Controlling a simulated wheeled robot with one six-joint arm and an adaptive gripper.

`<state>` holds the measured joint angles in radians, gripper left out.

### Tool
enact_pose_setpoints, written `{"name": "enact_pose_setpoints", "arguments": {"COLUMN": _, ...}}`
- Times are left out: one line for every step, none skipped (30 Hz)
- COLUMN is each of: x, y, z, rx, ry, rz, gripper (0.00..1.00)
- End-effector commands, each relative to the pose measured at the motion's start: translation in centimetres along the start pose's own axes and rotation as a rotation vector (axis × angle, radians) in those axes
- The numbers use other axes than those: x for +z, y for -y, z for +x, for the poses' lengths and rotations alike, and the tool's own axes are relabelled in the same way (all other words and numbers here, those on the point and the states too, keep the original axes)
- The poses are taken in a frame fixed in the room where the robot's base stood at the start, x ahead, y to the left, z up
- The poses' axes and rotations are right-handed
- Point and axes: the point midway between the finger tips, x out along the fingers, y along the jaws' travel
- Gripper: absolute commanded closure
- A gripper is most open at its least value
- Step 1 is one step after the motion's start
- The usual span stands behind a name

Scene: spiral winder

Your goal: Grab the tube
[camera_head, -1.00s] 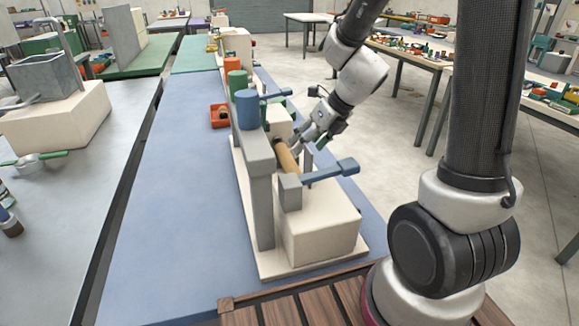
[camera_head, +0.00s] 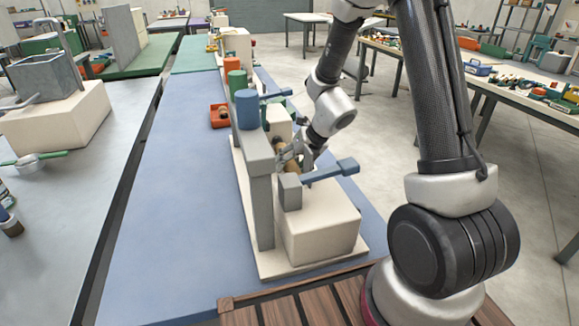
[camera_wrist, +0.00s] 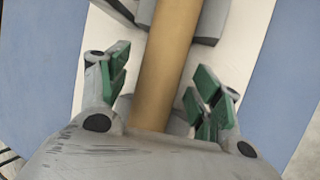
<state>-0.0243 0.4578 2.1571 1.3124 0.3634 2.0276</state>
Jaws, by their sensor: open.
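The tube is a tan cylinder (camera_wrist: 163,75) running lengthwise through the middle of the wrist view. In the head view it sits on the spiral winder, and only a small part of the tube (camera_head: 291,168) shows behind my gripper. My gripper (camera_wrist: 162,88) is open, with one green-padded finger on each side of the tube. A gap shows between the tube and each finger. The gripper (camera_head: 290,150) is at the winder's mid-length in the head view. The winder's cream base (camera_head: 322,232) carries a grey upright and a blue-handled crank (camera_head: 330,172).
Blue, green and orange cylinders, including the blue one (camera_head: 247,110), stand along the winder's top. An orange bin (camera_head: 220,116) sits on the blue table (camera_head: 180,200). The table's left part is clear. A grey table with a cream block (camera_head: 55,118) stands to the left.

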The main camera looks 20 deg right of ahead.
Motion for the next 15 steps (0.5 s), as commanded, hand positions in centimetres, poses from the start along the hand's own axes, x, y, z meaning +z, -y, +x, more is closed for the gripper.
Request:
{"name": "enact_pose_setpoints", "arguments": {"x": 0.01, "y": -0.01, "z": -0.02, "rx": 0.000, "ry": 0.000, "rz": 0.000, "gripper": 0.35}}
{"name": "enact_pose_setpoints", "arguments": {"x": 0.01, "y": -0.01, "z": -0.03, "rx": 0.000, "ry": 0.000, "rz": 0.000, "gripper": 0.35}}
{"name": "enact_pose_setpoints", "arguments": {"x": 0.01, "y": -0.01, "z": -0.03, "rx": 0.000, "ry": 0.000, "rz": 0.000, "gripper": 0.39}}
{"name": "enact_pose_setpoints", "arguments": {"x": 0.00, "y": -0.01, "z": -0.03, "rx": 0.000, "ry": 0.000, "rz": 0.000, "gripper": 0.44}}
{"name": "enact_pose_setpoints", "arguments": {"x": 0.00, "y": -0.01, "z": -0.03, "rx": 0.000, "ry": 0.000, "rz": 0.000, "gripper": 0.50}}
{"name": "enact_pose_setpoints", "arguments": {"x": 0.00, "y": -0.01, "z": -0.04, "rx": 0.000, "ry": 0.000, "rz": 0.000, "gripper": 0.57}}
{"name": "enact_pose_setpoints", "arguments": {"x": 0.00, "y": -0.02, "z": -0.04, "rx": 0.000, "ry": 0.000, "rz": 0.000, "gripper": 0.62}}
{"name": "enact_pose_setpoints", "arguments": {"x": 0.00, "y": -0.02, "z": -0.04, "rx": 0.000, "ry": 0.000, "rz": 0.000, "gripper": 0.68}}
{"name": "enact_pose_setpoints", "arguments": {"x": 0.00, "y": -0.01, "z": -0.05, "rx": 0.000, "ry": 0.000, "rz": 0.000, "gripper": 0.75}}
{"name": "enact_pose_setpoints", "arguments": {"x": 0.00, "y": -0.01, "z": -0.05, "rx": 0.000, "ry": 0.000, "rz": 0.000, "gripper": 0.81}}
{"name": "enact_pose_setpoints", "arguments": {"x": 0.00, "y": -0.01, "z": -0.05, "rx": 0.000, "ry": 0.000, "rz": 0.000, "gripper": 0.85}}
{"name": "enact_pose_setpoints", "arguments": {"x": 0.00, "y": -0.01, "z": -0.05, "rx": 0.000, "ry": 0.000, "rz": 0.000, "gripper": 0.85}}
{"name": "enact_pose_setpoints", "arguments": {"x": 0.01, "y": -0.01, "z": -0.05, "rx": 0.000, "ry": 0.000, "rz": -0.001, "gripper": 0.85}}
{"name": "enact_pose_setpoints", "arguments": {"x": 0.01, "y": -0.01, "z": -0.05, "rx": 0.000, "ry": 0.000, "rz": -0.001, "gripper": 0.85}}
{"name": "enact_pose_setpoints", "arguments": {"x": 0.01, "y": -0.01, "z": -0.05, "rx": 0.000, "ry": 0.000, "rz": -0.001, "gripper": 0.85}}
